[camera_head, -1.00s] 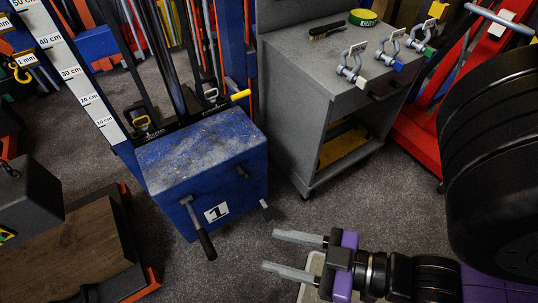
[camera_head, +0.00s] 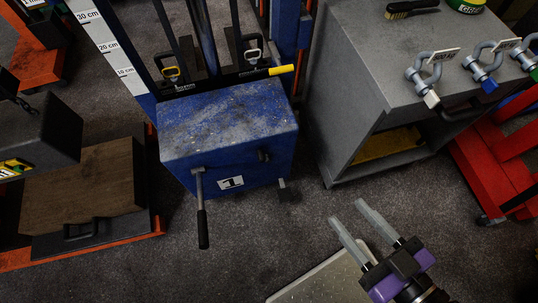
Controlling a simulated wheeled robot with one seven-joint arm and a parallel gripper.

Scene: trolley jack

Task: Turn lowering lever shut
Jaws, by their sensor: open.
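The blue jack unit (camera_head: 228,125) with a worn top and a "1" label stands left of centre. A lever with a black grip (camera_head: 202,215) hangs down from the left of its front face. A short dark knob (camera_head: 264,156) sits at the right of that face, and a small grey-tipped pedal or lever (camera_head: 284,189) sticks out low at the right. I cannot tell for sure which one is the lowering lever. My gripper (camera_head: 358,220) is open and empty, to the right of the unit and apart from it, fingers pointing up-left.
A grey trolley (camera_head: 345,95) with shackles (camera_head: 424,78) on top stands at the right. A red stand (camera_head: 490,165) is beyond it. A wooden block (camera_head: 85,190) on an orange-edged base lies at the left. Bare carpet (camera_head: 255,235) lies in front of the unit.

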